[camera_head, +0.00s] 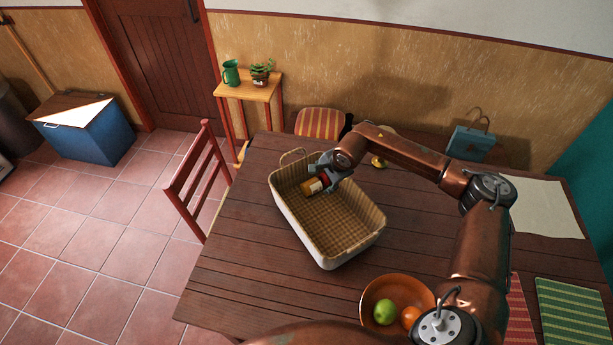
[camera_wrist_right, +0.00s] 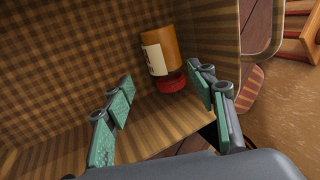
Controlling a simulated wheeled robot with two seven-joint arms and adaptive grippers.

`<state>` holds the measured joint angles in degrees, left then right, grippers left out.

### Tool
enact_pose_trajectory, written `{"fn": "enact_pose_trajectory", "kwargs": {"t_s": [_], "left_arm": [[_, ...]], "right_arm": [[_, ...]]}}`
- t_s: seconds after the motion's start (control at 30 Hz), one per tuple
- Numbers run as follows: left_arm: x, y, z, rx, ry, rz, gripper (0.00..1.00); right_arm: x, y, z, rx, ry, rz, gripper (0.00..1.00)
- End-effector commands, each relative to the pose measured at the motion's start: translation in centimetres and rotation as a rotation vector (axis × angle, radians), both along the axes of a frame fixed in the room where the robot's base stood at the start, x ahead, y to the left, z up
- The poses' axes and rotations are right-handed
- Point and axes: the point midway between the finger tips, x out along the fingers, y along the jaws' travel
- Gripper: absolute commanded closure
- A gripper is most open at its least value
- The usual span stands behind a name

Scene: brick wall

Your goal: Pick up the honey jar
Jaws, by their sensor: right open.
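The honey jar (camera_head: 312,186), amber with a pale label and a red lid, is inside the checked-lined basket (camera_head: 352,256) at its far end. In the right wrist view the jar (camera_wrist_right: 163,50) is ahead of the fingers, its red lid towards me and closer to the right finger. My right gripper (camera_head: 328,172) reaches over the far part of the basket. Its fingers (camera_wrist_right: 160,80) are open, with nothing clasped between them. In the head view the gripper partly hides the lid end. My left gripper is not in view.
The basket stands on the dark wooden table (camera_head: 240,262), its walls close around the jar. An orange bowl (camera_head: 369,302) with fruit is at the front. A teal box (camera_head: 470,143) is at the back. The table's left part is clear; a red chair (camera_head: 200,180) stands beside it.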

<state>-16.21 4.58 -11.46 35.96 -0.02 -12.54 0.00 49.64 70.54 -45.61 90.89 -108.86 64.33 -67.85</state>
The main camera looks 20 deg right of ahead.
Motion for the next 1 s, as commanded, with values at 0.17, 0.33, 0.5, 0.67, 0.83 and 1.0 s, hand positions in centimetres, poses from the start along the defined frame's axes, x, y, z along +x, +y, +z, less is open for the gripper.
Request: {"fn": "enact_pose_trajectory", "kwargs": {"t_s": [0.17, 0.33, 0.5, 0.67, 0.83, 1.0], "left_arm": [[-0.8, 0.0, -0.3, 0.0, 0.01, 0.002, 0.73], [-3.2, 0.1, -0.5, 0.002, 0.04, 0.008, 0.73], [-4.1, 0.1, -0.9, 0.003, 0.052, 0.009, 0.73], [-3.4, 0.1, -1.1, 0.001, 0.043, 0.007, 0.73], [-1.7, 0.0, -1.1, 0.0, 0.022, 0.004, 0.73], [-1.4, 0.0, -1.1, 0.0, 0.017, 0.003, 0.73]], "right_arm": [[1.0, 0.7, -1.7, -0.001, 0.003, 0.01, 0.48], [2.1, 1.5, -3.1, 0.002, 0.001, 0.016, 0.48], [3.4, 1.8, -5.4, 0.002, 0.002, 0.017, 0.48], [4.0, 1.7, -6.7, 0.002, 0.001, 0.016, 0.48], [4.0, 1.6, -6.8, 0.001, 0.0, 0.016, 0.48], [4.0, 1.6, -6.8, 0.002, 0.0, 0.015, 0.54]]}}
